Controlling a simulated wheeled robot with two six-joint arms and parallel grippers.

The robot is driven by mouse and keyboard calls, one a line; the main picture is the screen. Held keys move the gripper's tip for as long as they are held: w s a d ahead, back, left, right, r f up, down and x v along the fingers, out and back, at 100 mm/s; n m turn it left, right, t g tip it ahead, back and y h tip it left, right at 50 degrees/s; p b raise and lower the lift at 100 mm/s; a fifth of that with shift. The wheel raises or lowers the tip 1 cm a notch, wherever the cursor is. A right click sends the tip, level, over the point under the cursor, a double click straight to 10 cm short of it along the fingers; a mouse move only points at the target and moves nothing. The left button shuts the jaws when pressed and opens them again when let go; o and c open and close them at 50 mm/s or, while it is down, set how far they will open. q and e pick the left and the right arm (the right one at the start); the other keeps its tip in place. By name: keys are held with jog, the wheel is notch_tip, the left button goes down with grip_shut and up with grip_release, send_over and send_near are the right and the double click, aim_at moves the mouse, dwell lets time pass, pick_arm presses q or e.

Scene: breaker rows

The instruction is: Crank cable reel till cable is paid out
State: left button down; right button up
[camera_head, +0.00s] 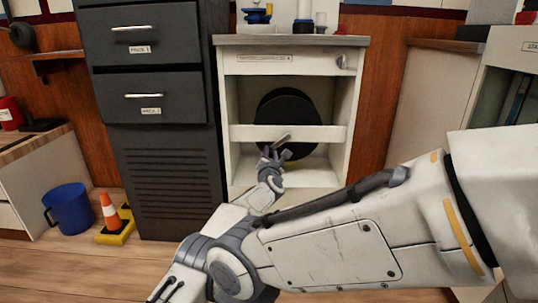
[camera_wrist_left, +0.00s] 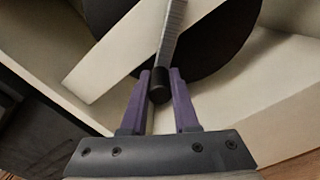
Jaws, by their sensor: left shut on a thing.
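The cable reel (camera_head: 300,103) is a large black disc inside an open white cabinet, behind its cross rail. It also fills much of the left wrist view (camera_wrist_left: 225,50). The crank (camera_wrist_left: 172,35) is a grey bar with a short black knob (camera_wrist_left: 158,86) at its lower end. In the head view the crank (camera_head: 283,138) shows as a small light bar in front of the rail. My left gripper (camera_wrist_left: 160,88) has its two purple fingers shut on the black knob, one on each side. No cable can be made out. My right gripper is not in view.
The white cabinet's rail (camera_head: 325,133) crosses in front of the reel. A dark drawer cabinet (camera_head: 170,165) stands close on the left. A blue bucket (camera_head: 68,208) and an orange cone (camera_head: 110,212) are on the floor at left. Small items stand on the countertop (camera_head: 300,40).

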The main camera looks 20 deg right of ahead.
pick_arm(q)
jog(key=shift+s+d, duration=0.15)
jog(key=c, duration=0.7)
grip_release()
jog(key=shift+v, duration=1.35)
jog(key=shift+p+v, duration=1.6)
jog(key=shift+v, duration=2.25)
